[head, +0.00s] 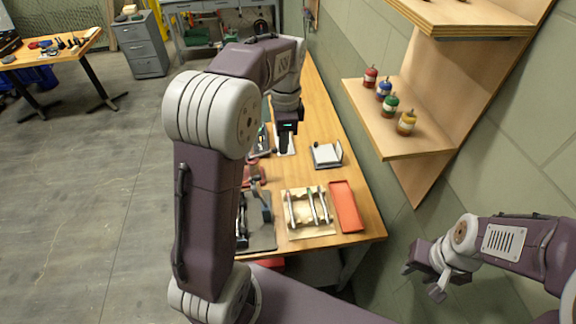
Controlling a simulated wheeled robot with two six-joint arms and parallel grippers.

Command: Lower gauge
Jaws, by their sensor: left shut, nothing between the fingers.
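No item in the head view can be surely told as the gauge. My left gripper (286,146) is shut and empty, pointing down over the far part of the wooden workbench (365,222). A pale flat item (291,151) lies partly hidden behind and below it. Right of it sits a small grey stand with a white block (327,154). My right gripper (424,281) is open and empty, off the bench at the lower right, near the green wall. My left arm hides part of the bench's left side.
On the bench are a wooden holder with several rods (309,222), a red tray (346,207), a dark mat with tools (262,238) and a red tool (253,172). A wooden wall shelf (383,133) holds several colored bottles. A grey cabinet (143,47) stands far off.

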